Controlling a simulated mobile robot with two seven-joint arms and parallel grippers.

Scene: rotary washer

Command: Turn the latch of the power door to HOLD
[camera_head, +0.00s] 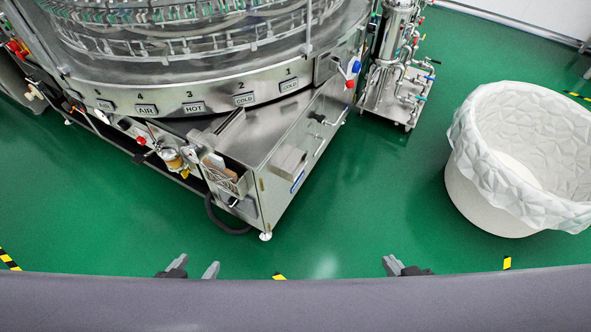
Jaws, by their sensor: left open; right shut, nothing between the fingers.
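The rotary washer's steel cabinet (285,180) stands left of centre. Its right side carries a black handle or latch (319,118) near the upper end and a grey box (288,163) lower down. I cannot tell for sure which part is the power door's latch, and no HOLD mark is readable. My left gripper (195,267) is at the bottom left of centre, open and empty, with its fingers apart. My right gripper (391,265) is at the bottom right of centre, shut and empty. Both are well short of the washer, over the floor.
A large white lined bin (467,195) stands at the right. A steel pipe unit on a low base (382,105) stands behind the cabinet. A black hose (222,226) hangs at the cabinet's front. Green floor (385,185) between cabinet and bin is clear.

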